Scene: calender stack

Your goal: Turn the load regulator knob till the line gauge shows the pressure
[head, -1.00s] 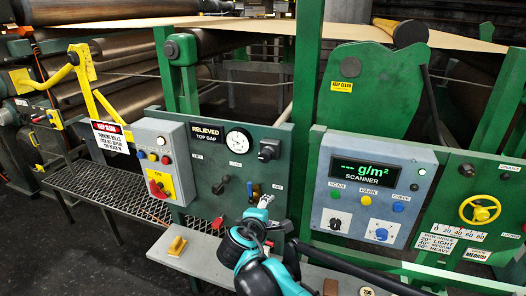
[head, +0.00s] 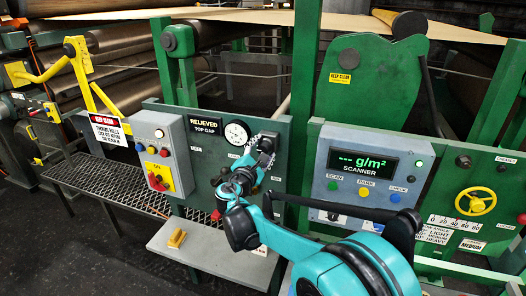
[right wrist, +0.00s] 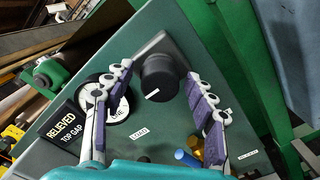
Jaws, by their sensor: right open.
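The black regulator knob (right wrist: 158,72) with a white pointer mark shows in the right wrist view, on a dark square plate on the green panel. My right gripper (right wrist: 159,74) is open, with one finger on each side of the knob and visible gaps between. In the head view the right gripper (head: 264,146) is at the panel and mostly covers the knob. The round white line gauge (head: 237,132) is just left of it; its needle is too small to read. In the right wrist view a finger partly hides the gauge (right wrist: 88,92). My left gripper is out of view.
The RELIEVED TOP GAP sign (head: 205,126) is left of the gauge. Blue (right wrist: 187,157) and yellow handles sit below the knob. A scanner box (head: 368,172) and a yellow handwheel (head: 476,201) are to the right. A grey shelf (head: 213,246) juts out below.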

